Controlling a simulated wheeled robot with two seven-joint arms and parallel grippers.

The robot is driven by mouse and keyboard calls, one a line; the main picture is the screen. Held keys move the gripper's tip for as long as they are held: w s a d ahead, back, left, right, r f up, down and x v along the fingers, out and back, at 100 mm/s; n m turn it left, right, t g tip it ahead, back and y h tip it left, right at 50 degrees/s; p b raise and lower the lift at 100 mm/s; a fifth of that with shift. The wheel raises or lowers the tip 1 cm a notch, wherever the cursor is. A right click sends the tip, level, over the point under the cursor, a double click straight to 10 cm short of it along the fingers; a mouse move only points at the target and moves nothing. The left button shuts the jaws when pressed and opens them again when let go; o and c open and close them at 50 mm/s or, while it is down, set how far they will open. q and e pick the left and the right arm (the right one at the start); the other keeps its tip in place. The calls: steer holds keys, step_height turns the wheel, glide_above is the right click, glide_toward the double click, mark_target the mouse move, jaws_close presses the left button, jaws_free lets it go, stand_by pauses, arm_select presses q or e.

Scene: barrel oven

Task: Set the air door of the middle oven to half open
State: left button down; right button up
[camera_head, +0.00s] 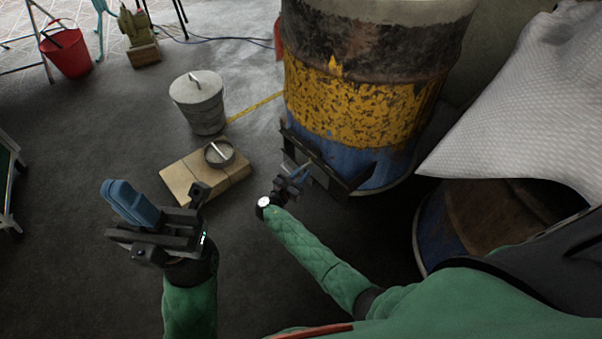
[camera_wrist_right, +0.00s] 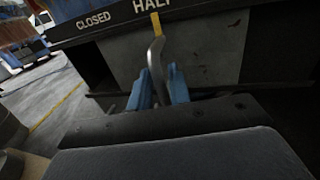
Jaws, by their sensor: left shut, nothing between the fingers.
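The middle oven (camera_head: 350,110) is a rusty barrel with a yellow band and a blue base. Its dark air-door frame (camera_head: 325,170) is low on the front. In the right wrist view a grey lever with a yellow tip (camera_wrist_right: 156,28) stands upright, its tip at the word HALF (camera_wrist_right: 152,5); CLOSED (camera_wrist_right: 94,22) is to the left. The blue fingers of my right gripper (camera_wrist_right: 159,88) sit on both sides of the lever, closed in on it. It also shows at the frame in the head view (camera_head: 298,172). My left gripper (camera_head: 130,204) is shut and empty, away from the oven.
A lidded grey bucket (camera_head: 200,103) and a round pan (camera_head: 219,154) on pale blocks (camera_head: 183,183) stand left of the oven. Another barrel (camera_head: 450,230) is at right under a white sheet (camera_head: 530,110). A red bucket (camera_head: 68,53) is far left. Dark floor is clear between my arms.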

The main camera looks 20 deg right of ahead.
steer(key=shift+o, duration=0.5)
steer(key=p+v, duration=0.1)
steer(key=v, duration=0.6)
steer(key=shift+s+a+p, duration=0.2)
steer(key=shift+a+p, duration=0.1)
